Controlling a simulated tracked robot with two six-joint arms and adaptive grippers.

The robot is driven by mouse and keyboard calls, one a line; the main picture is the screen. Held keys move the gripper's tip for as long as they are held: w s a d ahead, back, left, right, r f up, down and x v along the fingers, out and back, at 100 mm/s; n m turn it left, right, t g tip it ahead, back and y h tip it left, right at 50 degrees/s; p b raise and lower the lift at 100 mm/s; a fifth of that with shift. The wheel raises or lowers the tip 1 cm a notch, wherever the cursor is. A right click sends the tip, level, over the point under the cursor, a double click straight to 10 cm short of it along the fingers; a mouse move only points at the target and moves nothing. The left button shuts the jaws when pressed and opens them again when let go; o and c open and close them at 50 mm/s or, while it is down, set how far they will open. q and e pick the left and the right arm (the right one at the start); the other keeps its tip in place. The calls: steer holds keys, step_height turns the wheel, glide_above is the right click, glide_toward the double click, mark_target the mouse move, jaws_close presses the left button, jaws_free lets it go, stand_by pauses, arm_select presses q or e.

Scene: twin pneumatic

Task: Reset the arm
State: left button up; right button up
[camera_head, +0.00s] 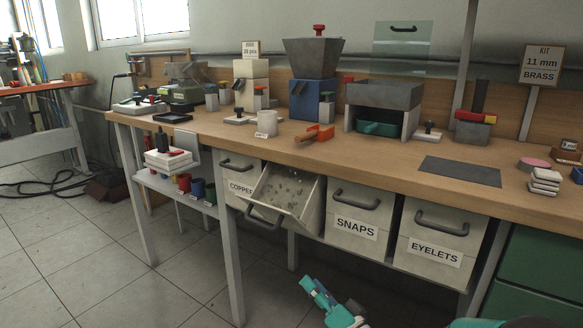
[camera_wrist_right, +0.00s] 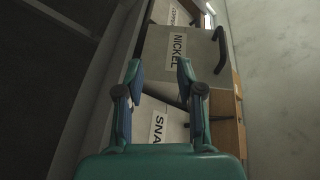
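My right gripper (camera_head: 312,288) is low at the bottom of the head view, in front of the drawers and apart from them. In the right wrist view the same gripper (camera_wrist_right: 160,70) has its two teal fingers spread, with nothing between them. Beyond the fingers is the drawer labelled NICKEL (camera_wrist_right: 182,52). In the head view this drawer (camera_head: 305,207) is tilted out between the COPPER and SNAPS drawers, with small grey pieces inside; its label is hidden there. My left gripper is not in view.
The COPPER (camera_head: 240,166), SNAPS (camera_head: 355,216) and EYELETS (camera_head: 435,238) drawers are closed under the wooden bench (camera_head: 350,152). A table leg (camera_head: 228,250) stands left of the tilted drawer. The tiled floor (camera_head: 110,270) at lower left is clear.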

steer(key=s+d+f+m+g+h, duration=0.1)
steer(key=s+d+f+g+h, duration=0.15)
steer(key=f, duration=0.55)
steer(key=s+d+f+m+g+h, duration=0.15)
steer(key=s+f, duration=0.25)
steer(key=f, duration=0.4)
steer(key=s+d+f+m+g+h, duration=0.1)
steer(key=s+d+f+g+h, duration=0.1)
steer(key=s+f, duration=0.35)
steer(key=s+f+n+g, duration=0.1)
steer(key=s+f+g, duration=0.25)
steer(key=s, duration=0.35)
steer(key=s+d+f+n+g+h, duration=0.1)
steer(key=s+f+g, duration=0.25)
steer(key=s, duration=0.35)
steer(key=s+f+n+g, duration=0.2)
steer(key=s+f+g, duration=0.1)
steer(key=s+f, duration=0.3)
step_height(320, 180, up, 40)
steer(key=p, duration=3.8)
steer(key=shift+s+f, duration=0.25)
steer(key=shift+s, duration=0.2)
